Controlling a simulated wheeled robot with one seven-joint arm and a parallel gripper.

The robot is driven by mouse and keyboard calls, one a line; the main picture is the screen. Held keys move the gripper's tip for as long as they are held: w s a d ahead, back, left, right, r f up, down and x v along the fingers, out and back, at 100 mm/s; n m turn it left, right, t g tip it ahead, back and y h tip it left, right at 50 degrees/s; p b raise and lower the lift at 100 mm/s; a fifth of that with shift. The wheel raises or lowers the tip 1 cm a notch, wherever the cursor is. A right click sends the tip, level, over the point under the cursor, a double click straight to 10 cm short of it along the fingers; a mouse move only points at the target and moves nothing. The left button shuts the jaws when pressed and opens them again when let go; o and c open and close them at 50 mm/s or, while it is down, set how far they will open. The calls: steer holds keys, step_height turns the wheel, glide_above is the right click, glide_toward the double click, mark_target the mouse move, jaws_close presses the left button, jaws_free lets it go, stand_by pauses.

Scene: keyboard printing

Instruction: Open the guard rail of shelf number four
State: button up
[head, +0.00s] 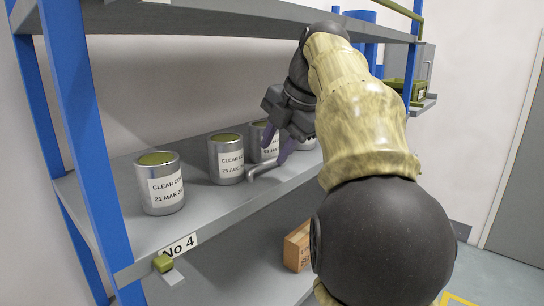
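Shelf number four is the grey shelf board (225,205) with the "No 4" label (178,246) at its front left corner. A small green block (163,263) with a grey piece under it sits at that corner, by the blue post. No rail is clearly visible along the left part of the front edge. A short bent grey bar (263,170) shows over the shelf, close to the fingertips; I cannot tell whether they touch. My gripper (275,154) points down over the shelf, its two purple fingers apart, with nothing visible between them. My arm hides the shelf's right part.
Several "CLEAR CO…" cans stand on the shelf, including one at the left (161,186) and one nearer my gripper (227,160). An upper shelf (210,18) hangs above my gripper. A cardboard box (297,247) sits below. Blue posts (85,130) stand at the left.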

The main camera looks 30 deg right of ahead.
steer(key=shift+x, duration=1.4)
jaws_close()
steer(key=shift+a, duration=0.1)
